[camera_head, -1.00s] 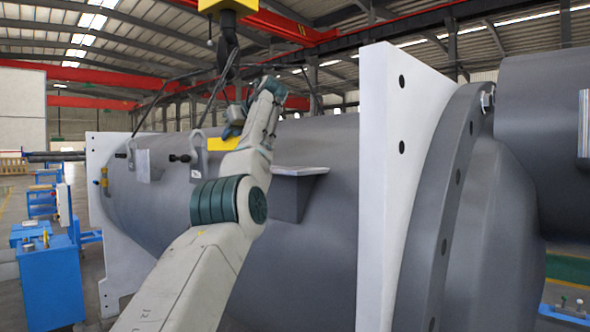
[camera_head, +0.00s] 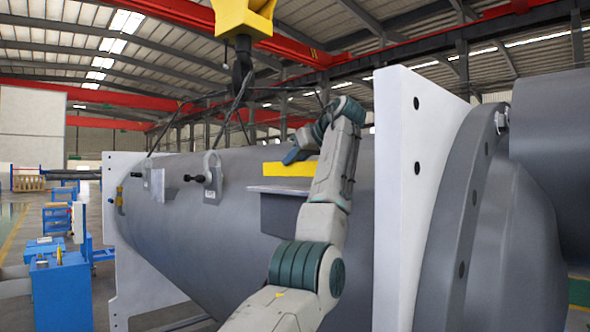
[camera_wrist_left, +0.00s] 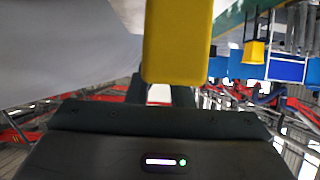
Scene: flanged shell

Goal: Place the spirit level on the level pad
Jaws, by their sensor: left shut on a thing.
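The spirit level is a yellow bar (camera_head: 286,169), held about level in my left gripper (camera_head: 295,155), which is shut on it from above. The level pad is a flat plate (camera_head: 278,189) on a grey bracket on the side of the big shell. In the head view the level appears just above the pad, with a thin grey gap between them; I cannot tell its exact height or depth. My forearm hides the right end of the pad. In the left wrist view the yellow level (camera_wrist_left: 178,40) projects beyond the gripper (camera_wrist_left: 165,95). My right gripper is not shown.
The large grey shell (camera_head: 225,225) fills the middle, with a white flange plate (camera_head: 415,180) right of my arm. A yellow crane hook block (camera_head: 243,18) and slings hang above. Lifting lugs (camera_head: 213,180) stand left of the pad. A blue cabinet (camera_head: 62,295) stands lower left.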

